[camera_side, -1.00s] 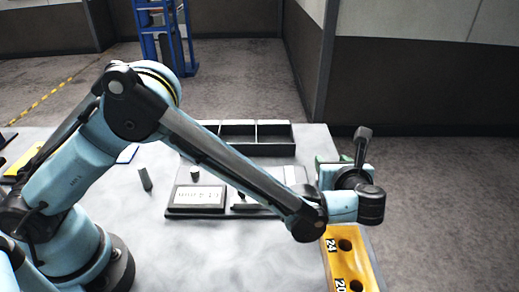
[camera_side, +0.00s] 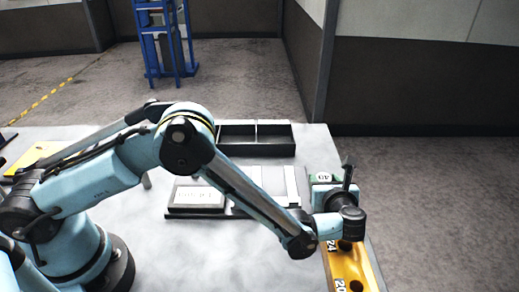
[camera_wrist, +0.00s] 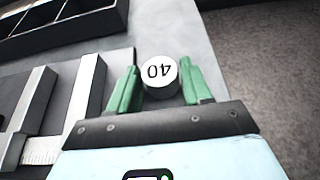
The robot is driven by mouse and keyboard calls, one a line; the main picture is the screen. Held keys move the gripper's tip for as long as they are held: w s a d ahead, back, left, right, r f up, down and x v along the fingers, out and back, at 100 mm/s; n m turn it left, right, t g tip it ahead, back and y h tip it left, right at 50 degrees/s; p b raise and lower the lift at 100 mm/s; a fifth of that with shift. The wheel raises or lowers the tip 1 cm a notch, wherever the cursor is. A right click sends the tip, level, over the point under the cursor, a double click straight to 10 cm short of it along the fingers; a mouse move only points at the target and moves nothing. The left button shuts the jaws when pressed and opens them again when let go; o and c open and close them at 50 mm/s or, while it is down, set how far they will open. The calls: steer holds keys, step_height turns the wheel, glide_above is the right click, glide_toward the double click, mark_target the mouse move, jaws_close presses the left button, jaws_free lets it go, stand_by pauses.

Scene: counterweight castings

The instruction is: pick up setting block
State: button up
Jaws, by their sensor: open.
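The block I take to be the setting block (camera_wrist: 160,77) is pale, with a round white face marked 40. In the wrist view it sits between the green fingers of my gripper (camera_wrist: 159,72), which are open. Narrow gaps seem to show beside it; whether either finger touches it I cannot tell. In the side view my gripper (camera_side: 321,179) is at the right side of the table, and the block's face (camera_side: 322,177) shows there small. The block's lower part is hidden.
A yellow plate (camera_side: 353,268) with dark holes, marked 24 and 20, lies at the table's right front. A black compartment tray (camera_side: 256,150) stands at the back. A caliper (camera_wrist: 35,110) lies left of my gripper. A pale panel (camera_side: 197,197) lies mid-table.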

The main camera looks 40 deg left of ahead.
jaws_close()
steer(key=shift+r, duration=0.1)
stand_by(0.3)
